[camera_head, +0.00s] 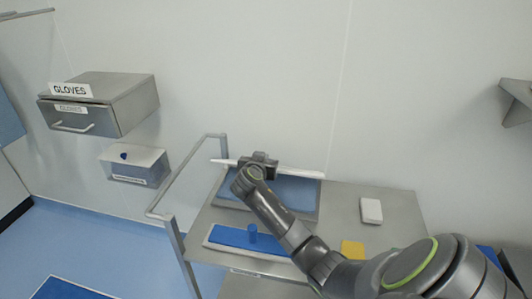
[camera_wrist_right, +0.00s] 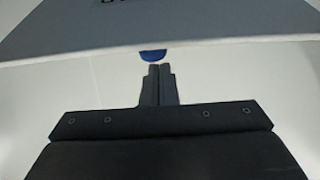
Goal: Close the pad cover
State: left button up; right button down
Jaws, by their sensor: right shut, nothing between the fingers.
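The pad cover (camera_head: 302,172) shows as a thin white panel, almost edge-on, standing open above the back of the cart. The blue pad (camera_head: 298,190) lies uncovered below it. My right gripper (camera_head: 259,158) is at the panel, left of its middle, and hides part of it. In the right wrist view a pale panel with cropped dark lettering, seemingly the cover (camera_wrist_right: 150,25), spans the top. A blue tab (camera_wrist_right: 152,55) hangs at its lower edge, just ahead of my right fingertips (camera_wrist_right: 159,70). The fingers are shut and empty; contact cannot be told. My left gripper is out of view.
The metal cart (camera_head: 345,210) carries a flat blue-topped white holder (camera_head: 230,236) with a blue knob, a white block (camera_head: 371,210) and a yellow item (camera_head: 352,249).

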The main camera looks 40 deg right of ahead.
jog(key=shift+s+a+f+b, duration=0.3)
jog(key=shift+a+f+b, duration=0.05)
jog(key=shift+f, duration=0.3)
jog(key=shift+s+a+f+b, duration=0.3)
jog(key=shift+s+a+f, duration=0.05)
jog(key=shift+f, duration=0.3)
jog(key=shift+s+a+f+b, duration=0.3)
jog(key=shift+a+f+b, duration=0.05)
jog(key=shift+f, duration=0.3)
